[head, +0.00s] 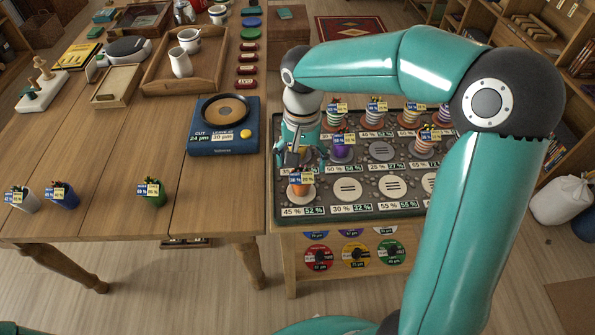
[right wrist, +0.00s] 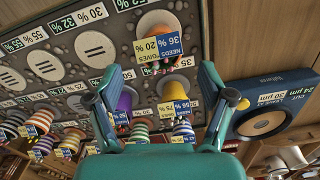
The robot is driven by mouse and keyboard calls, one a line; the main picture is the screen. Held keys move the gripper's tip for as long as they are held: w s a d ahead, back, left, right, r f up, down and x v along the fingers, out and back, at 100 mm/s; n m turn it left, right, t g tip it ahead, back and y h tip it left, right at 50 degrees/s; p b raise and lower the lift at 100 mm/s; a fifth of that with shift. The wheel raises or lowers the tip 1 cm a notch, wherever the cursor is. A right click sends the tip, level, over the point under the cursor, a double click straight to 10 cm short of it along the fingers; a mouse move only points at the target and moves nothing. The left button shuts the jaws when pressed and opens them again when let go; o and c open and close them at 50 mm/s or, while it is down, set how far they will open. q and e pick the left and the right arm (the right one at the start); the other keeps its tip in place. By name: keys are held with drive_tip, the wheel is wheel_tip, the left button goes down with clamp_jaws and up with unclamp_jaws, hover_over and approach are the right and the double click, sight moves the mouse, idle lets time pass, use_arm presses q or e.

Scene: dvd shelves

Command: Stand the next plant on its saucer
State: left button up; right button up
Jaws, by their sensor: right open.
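My right gripper (head: 300,166) is over the tray's left side, pointing down, open. In the right wrist view its fingers (right wrist: 147,84) are spread, with nothing between the tips. An orange pot (head: 300,190) with a tagged plant stands at the front-left place of the dark tray (head: 330,215), just below the gripper; it also shows in the right wrist view (right wrist: 157,22). A white pot (head: 22,204), a blue pot (head: 64,200) and a green pot (head: 153,198) stand on the table at left. My left gripper is out of view.
A purple pot (head: 342,153) and several striped pots stand on the tray further back. A blue device (head: 224,146) with a round plate sits left of the tray. A wooden tray (head: 160,82) with jugs is behind. The table's front middle is clear.

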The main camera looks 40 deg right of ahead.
sight(301, 177)
wheel_tip(301, 177, up, 6)
drive_tip(key=shift+f, duration=0.15)
idle(0.4)
drive_tip(key=shift+s, duration=0.1)
